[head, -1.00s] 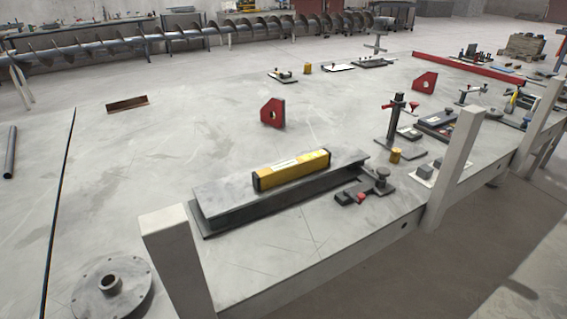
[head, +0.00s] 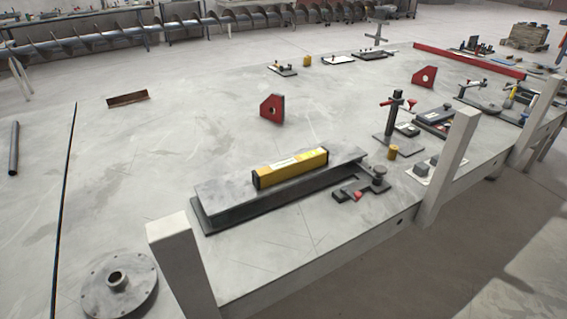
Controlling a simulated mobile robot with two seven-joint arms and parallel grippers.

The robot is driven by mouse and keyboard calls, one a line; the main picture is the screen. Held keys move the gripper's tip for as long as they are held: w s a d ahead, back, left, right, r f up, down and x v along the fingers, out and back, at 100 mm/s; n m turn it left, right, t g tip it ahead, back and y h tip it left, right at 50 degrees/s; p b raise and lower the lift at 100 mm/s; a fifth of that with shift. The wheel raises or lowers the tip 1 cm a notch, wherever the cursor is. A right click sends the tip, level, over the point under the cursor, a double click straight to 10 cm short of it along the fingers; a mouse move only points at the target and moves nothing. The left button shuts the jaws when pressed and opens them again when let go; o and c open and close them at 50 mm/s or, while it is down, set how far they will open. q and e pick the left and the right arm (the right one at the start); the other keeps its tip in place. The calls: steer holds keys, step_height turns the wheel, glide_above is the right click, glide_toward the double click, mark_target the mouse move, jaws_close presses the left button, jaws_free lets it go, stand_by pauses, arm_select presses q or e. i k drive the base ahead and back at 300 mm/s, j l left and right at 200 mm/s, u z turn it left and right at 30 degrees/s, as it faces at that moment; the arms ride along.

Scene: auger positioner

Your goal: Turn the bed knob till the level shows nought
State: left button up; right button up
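The yellow level (head: 290,168) with dark ends lies along the top of the long grey bed (head: 225,192), near the middle of the table. Its vial and reading are too small to make out. A dark round knob (head: 379,173) stands at the bed's right end, next to a dark bracket (head: 350,190) with a small red part; it may be the bed knob. The bed's top plate sits above a darker base plate, with a gap between them. Neither of my grippers is in view.
Pale upright posts (head: 448,165) stand along the table's front edge, one (head: 184,262) close to the bed's left end. A round flange (head: 118,284) lies at the front left. Red magnet blocks (head: 271,108) and a clamp stand (head: 391,122) are behind.

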mark_target(380, 170)
steer(key=l+u, duration=0.15)
steer(key=u, duration=0.3)
steer(key=l+u, duration=0.2)
steer(key=u, duration=0.25)
steer(key=l+u, duration=0.15)
steer(key=u, duration=0.3)
steer(key=k+l+u, duration=0.25)
steer(key=l+u, duration=0.25)
steer(key=l, duration=0.2)
steer(key=k+l+u, duration=0.2)
steer(key=k+l, duration=0.3)
steer(key=l, duration=0.1)
